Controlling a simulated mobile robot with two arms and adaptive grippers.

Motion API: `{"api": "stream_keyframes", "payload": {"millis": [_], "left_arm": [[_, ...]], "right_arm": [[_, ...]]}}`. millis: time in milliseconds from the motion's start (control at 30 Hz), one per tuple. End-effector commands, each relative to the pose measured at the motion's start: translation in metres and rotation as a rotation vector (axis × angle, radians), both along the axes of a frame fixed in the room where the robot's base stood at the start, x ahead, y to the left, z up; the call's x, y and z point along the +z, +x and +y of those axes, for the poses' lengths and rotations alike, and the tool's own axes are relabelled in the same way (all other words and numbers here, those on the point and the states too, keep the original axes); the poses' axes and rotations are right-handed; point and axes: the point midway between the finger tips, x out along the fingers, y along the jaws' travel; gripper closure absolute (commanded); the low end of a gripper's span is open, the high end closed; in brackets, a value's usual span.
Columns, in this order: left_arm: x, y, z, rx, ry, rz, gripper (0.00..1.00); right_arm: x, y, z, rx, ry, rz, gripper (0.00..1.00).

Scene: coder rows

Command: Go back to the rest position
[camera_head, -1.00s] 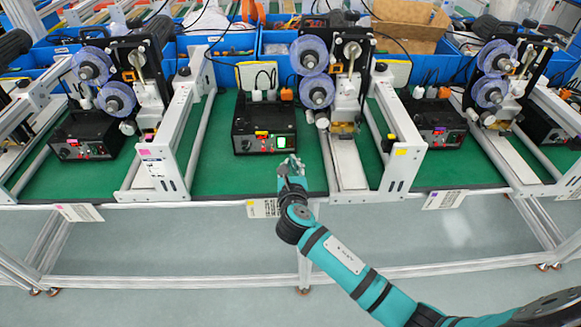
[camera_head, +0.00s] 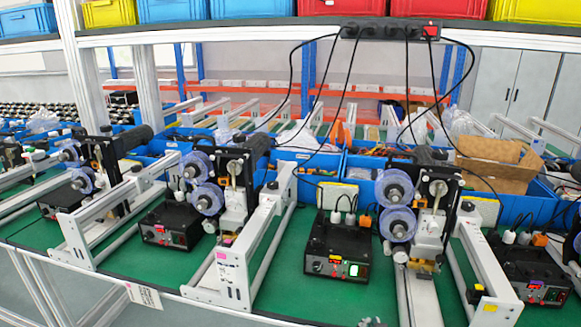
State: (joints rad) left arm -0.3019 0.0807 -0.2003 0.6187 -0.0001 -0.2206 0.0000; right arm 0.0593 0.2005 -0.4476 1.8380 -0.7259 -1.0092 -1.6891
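Only the tip of my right gripper (camera_head: 371,322) shows, at the bottom edge of the head view. It is below and in front of a black coder box (camera_head: 338,245) with a lit display. The rest of that gripper and its arm are out of the frame, and I cannot tell whether its fingers are open or shut. My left gripper is not in view.
Coder machines with clear reels (camera_head: 396,188) and white frames (camera_head: 232,270) stand in a row on the green bench (camera_head: 290,300). Blue bins (camera_head: 505,205) line the back. A shelf (camera_head: 250,30) with a power strip (camera_head: 390,30) and hanging cables is above.

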Motion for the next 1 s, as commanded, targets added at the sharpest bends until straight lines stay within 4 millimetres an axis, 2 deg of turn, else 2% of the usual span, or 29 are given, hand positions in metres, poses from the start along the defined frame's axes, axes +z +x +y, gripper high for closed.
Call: {"api": "stream_keyframes", "payload": {"millis": [33, 100, 200, 300, 400, 600, 900, 1000], "left_arm": [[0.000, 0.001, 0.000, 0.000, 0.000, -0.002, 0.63], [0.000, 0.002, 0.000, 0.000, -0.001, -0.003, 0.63], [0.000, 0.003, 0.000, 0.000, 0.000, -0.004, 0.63], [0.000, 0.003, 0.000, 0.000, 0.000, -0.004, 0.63], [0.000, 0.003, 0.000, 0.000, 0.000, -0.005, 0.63], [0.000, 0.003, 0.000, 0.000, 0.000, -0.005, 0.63], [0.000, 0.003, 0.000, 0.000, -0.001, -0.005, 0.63], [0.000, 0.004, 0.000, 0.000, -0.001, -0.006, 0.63]], "right_arm": [[-0.015, -0.026, -0.005, -0.090, 0.187, 0.023, 1.00], [-0.033, -0.062, -0.011, -0.253, 0.470, 0.047, 1.00], [-0.052, -0.115, -0.015, -0.512, 0.838, 0.075, 1.00], [-0.063, -0.159, -0.015, -0.752, 1.107, 0.092, 1.00], [-0.067, -0.192, -0.013, -0.942, 1.284, 0.098, 1.00], [-0.067, -0.241, -0.009, -1.244, 1.505, 0.098, 1.00], [-0.058, -0.299, -0.001, -1.634, 1.697, 0.076, 1.00], [-0.080, -0.294, 0.000, -1.654, 1.691, 0.079, 1.00]]}}
